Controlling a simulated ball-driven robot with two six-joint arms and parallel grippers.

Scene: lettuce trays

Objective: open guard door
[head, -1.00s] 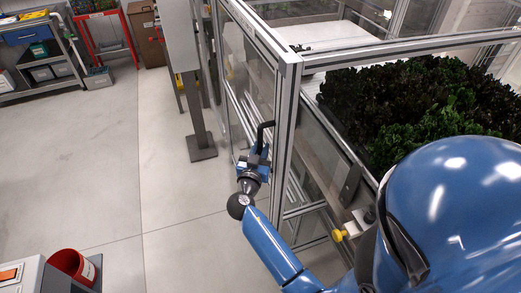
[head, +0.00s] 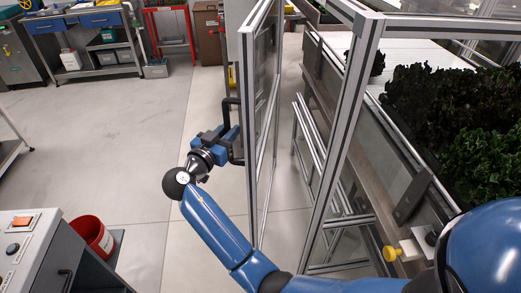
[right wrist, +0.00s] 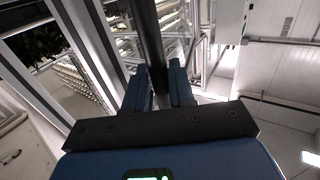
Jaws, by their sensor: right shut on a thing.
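The guard door (head: 250,170) is a clear panel in an aluminium frame. In the head view it stands swung out from the fixed post (head: 350,115), with a gap between them. Its black handle (head: 229,104) is on the outer left face near the free edge. My right gripper (head: 232,142) is shut on this handle. In the right wrist view the dark handle bar (right wrist: 147,40) runs between the two blue fingers (right wrist: 160,85). My left gripper is not in view.
Dark and green lettuce (head: 445,105) lies behind the guard at right. A yellow knob (head: 389,253) sits low on the frame. A red bin (head: 93,236) and grey console (head: 35,230) stand at lower left. The floor left of the door is clear.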

